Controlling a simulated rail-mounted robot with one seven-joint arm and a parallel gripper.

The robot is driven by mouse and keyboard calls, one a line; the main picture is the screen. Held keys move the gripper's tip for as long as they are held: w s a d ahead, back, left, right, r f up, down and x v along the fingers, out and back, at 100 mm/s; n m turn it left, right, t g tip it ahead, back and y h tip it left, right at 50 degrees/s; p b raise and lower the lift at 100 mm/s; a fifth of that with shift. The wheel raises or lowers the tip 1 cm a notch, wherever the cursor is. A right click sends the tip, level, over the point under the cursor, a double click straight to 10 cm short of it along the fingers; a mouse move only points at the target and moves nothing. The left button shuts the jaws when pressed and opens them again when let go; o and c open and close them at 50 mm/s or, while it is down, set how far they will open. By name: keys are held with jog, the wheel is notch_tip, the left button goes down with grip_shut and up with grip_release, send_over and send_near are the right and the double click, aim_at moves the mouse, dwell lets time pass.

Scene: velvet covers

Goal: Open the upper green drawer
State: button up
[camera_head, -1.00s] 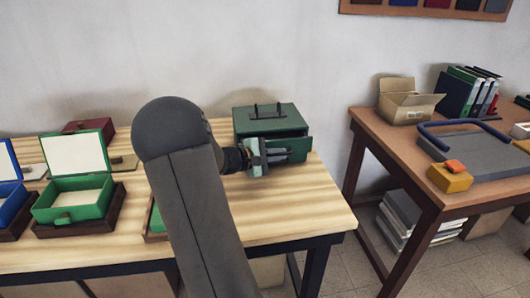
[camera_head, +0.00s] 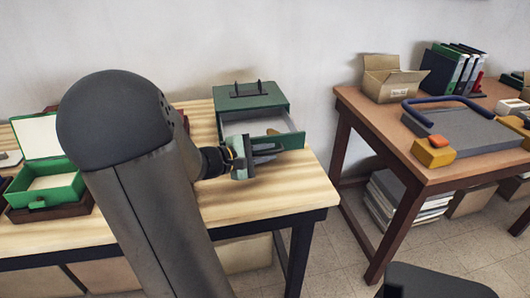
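The green drawer cabinet (camera_head: 250,98), with a dark handle on top, stands near the right end of the light wooden table. Its upper drawer (camera_head: 292,141) is pulled well out, and its pale interior shows. My gripper (camera_head: 268,153) is at the drawer's green front, with its fingers pointing right along it. The fingers cover the drawer's handle, so I cannot tell whether they are closed on it. The lower part of the cabinet is hidden behind the open drawer and my gripper.
An open green box (camera_head: 48,185) stands in a dark tray on the left of the wooden table (camera_head: 300,185). A brown table (camera_head: 370,125) at the right holds a cardboard box (camera_head: 392,80), binders (camera_head: 450,70) and a grey board (camera_head: 465,130). A gap separates the tables.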

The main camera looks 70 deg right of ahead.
jog(key=shift+a, duration=0.1)
jog(key=p+v, duration=0.1)
jog(key=v, duration=1.6)
jog(key=shift+w+a, duration=0.1)
jog(key=shift+w, duration=0.05)
jog(key=a+r+n+t+y+p, duration=0.1)
jog(key=a+t+y+p, duration=0.45)
jog(key=a, duration=1.05)
jog(key=a+r+t+y+p, duration=0.2)
jog(key=a+t+y+p, duration=0.35)
jog(key=a, duration=1.05)
notch_tip(320, 180, down, 24)
jog(key=g+y+b, duration=0.1)
jog(key=g+b, duration=0.1)
jog(key=b, duration=1.8)
jog(key=shift+s+d+r+g+b, duration=0.25)
jog(key=shift+s+d+g+b, duration=0.05)
jog(key=shift+s, duration=0.15)
